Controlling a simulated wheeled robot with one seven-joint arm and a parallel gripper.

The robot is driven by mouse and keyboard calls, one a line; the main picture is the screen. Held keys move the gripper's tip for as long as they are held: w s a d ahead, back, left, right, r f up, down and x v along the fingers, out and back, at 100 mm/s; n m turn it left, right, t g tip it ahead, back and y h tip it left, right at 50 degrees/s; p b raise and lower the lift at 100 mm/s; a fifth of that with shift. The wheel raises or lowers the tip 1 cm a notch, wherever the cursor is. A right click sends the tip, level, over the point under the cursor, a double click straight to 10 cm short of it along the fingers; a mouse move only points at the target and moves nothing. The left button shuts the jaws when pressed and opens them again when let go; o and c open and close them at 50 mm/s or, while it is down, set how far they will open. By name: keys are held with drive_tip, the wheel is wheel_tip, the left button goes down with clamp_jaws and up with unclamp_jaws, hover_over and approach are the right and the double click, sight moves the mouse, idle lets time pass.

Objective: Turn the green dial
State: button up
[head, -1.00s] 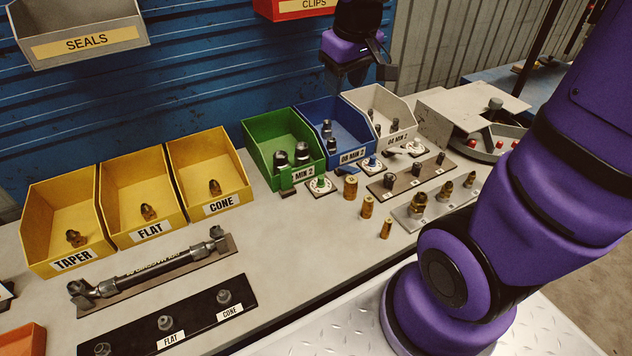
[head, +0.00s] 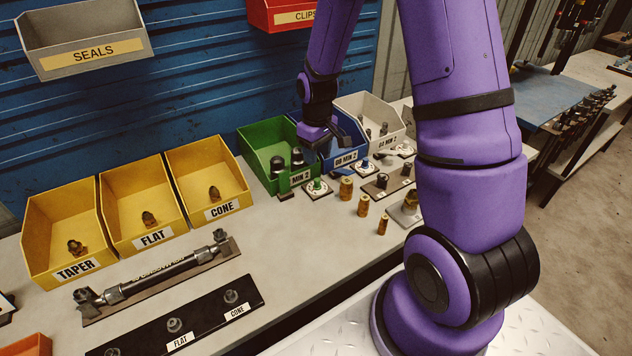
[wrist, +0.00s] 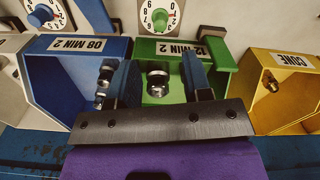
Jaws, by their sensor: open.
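The green dial (head: 317,184) sits on a small white scale plate on the bench, in front of the green bin (head: 262,141). In the wrist view the green dial (wrist: 159,18) is at the top centre, with numbers around it and its top edge cut off. My gripper (head: 328,143) is above the green and blue bins, behind and above the dial. In the wrist view my gripper (wrist: 157,60) is open and empty. Its two fingers stand apart over the green bin and do not touch the dial.
A blue bin (head: 345,131) with a blue dial (head: 364,163) is just right of the green one. Brass fittings (head: 346,189) stand close to the green dial. Yellow bins (head: 207,160) are to the left.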

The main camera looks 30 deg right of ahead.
sight(317, 179)
wheel_tip(317, 179, down, 10)
drive_tip(key=shift+f, duration=0.1)
idle(0.4)
clamp_jaws()
